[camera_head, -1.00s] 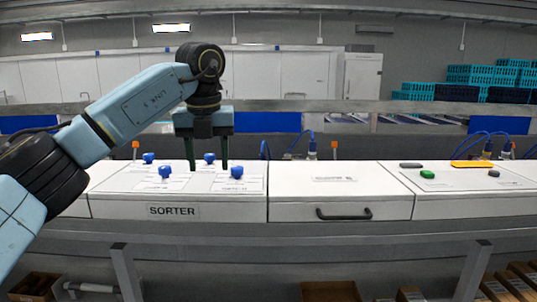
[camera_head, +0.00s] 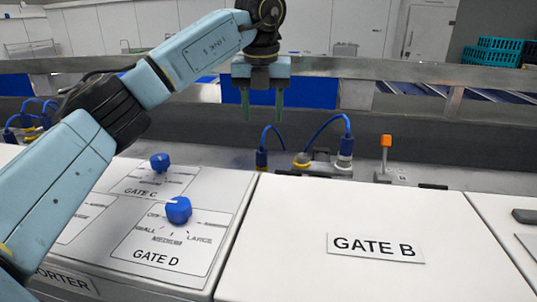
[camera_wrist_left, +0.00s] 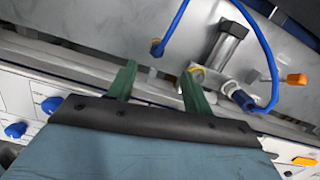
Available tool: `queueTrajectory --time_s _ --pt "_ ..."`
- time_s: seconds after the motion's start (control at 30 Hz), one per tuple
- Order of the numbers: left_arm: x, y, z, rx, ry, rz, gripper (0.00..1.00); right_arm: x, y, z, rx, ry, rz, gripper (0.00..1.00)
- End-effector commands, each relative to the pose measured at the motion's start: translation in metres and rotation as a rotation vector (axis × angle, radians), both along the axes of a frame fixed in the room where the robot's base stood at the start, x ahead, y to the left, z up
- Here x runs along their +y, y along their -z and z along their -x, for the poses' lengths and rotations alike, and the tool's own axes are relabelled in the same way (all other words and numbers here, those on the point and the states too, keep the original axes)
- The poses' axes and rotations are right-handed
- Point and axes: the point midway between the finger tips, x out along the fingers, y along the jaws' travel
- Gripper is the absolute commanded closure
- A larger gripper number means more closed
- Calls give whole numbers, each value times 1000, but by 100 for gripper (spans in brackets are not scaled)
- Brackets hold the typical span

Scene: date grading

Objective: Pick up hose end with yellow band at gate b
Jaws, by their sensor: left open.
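A blue hose (camera_head: 267,134) bends down to a hose end (camera_head: 262,158) with a small yellow band, standing behind the GATE B panel (camera_head: 300,235). In the left wrist view the hose end (camera_wrist_left: 156,48) shows just beyond the fingertips, with an orange-yellow tint. My left gripper (camera_head: 263,108) is open and empty, its two green fingers pointing down above and behind the panel. In the left wrist view the open gripper (camera_wrist_left: 158,74) has the hose end ahead of the gap, apart from both fingers. My right gripper is not in view.
An orange-tipped lever (camera_head: 386,142) is farther right. Blue knobs (camera_head: 178,210) sit on the sorter panel. A grey rail (camera_head: 400,72) runs behind.

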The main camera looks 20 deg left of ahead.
Motion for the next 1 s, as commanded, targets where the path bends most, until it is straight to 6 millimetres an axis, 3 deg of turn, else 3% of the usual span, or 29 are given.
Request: queueTrajectory --time_s 0.1,0.23,0.53,0.8,1.0 --pt "2 26 -3 6 -2 -2 50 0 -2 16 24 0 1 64" --pt "4 48 -6 4 -2 -1 50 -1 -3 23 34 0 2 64" --pt "5 72 -8 3 -1 -2 50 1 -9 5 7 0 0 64" --pt "7 109 -10 3 -1 -1 50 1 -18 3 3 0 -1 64" --pt "8 114 -11 0 -1 -1 50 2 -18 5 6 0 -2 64"
